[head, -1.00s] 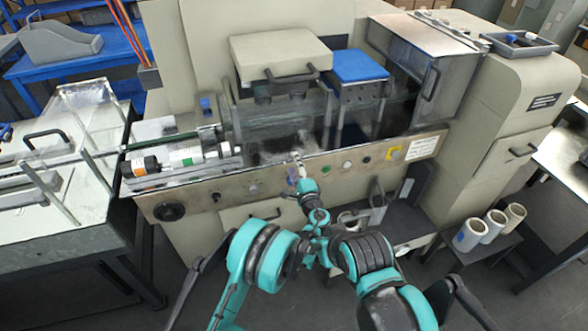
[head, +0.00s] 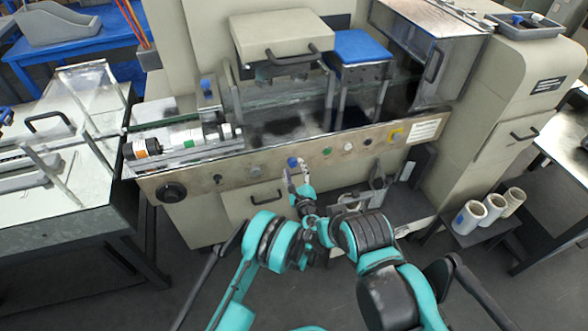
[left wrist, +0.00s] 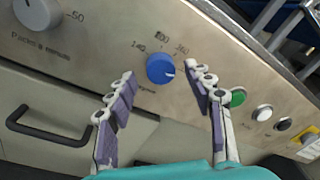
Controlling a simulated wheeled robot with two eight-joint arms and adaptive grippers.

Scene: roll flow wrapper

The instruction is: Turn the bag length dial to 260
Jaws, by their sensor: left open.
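The blue bag length dial (head: 292,162) is on the machine's front panel. In the left wrist view the dial (left wrist: 159,68) shows fully, with printed numbers 140, 200 and what reads as 260 around its upper side. A white mark on it points right, a little clockwise of the 260 print. My left gripper (head: 297,179) is just in front of and below the dial. In the left wrist view its fingers (left wrist: 163,82) are spread, one on each side of the dial, with gaps visible. My right gripper is not in view; only its arm shows.
A black drawer handle (left wrist: 48,127) is below. Paper rolls (head: 470,216) stand on a low shelf at right.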

